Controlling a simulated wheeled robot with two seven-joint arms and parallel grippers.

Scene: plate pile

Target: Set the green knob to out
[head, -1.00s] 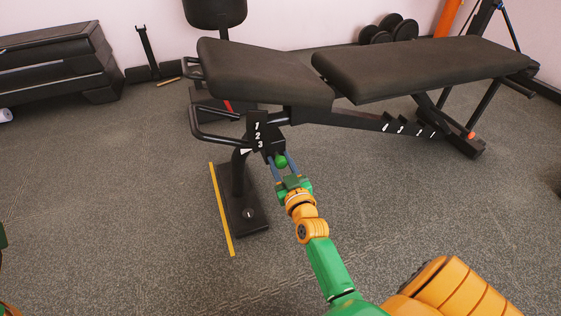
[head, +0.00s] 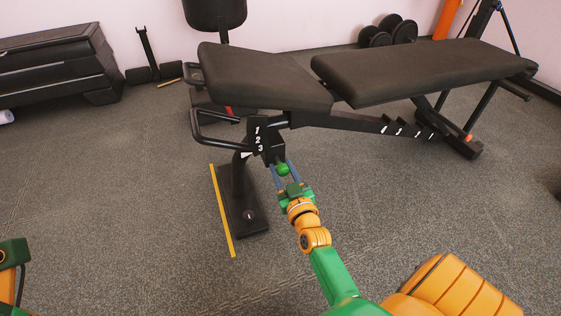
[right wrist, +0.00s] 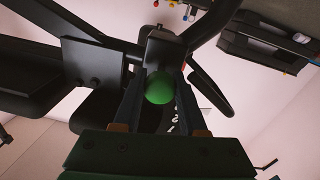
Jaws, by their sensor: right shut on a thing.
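The green knob (head: 283,169) is a small ball low on the bench's black numbered post (head: 262,140), on the side facing me. My right gripper (head: 282,172) is shut on the knob, one finger on each side of it. In the right wrist view the knob (right wrist: 160,87) sits between the two fingers, near their tips. The post stands behind it. The knob's stem is mostly hidden. Only a green and orange part of my left arm shows at the lower left of the head view; its fingers are not visible.
The black padded bench (head: 420,70) runs to the back right. A bent black handle (head: 215,143) juts out left of the post. The post's flat foot (head: 243,222) lies beside a yellow floor strip (head: 222,210). Dumbbells (head: 388,32) lie at the back. The near floor is open.

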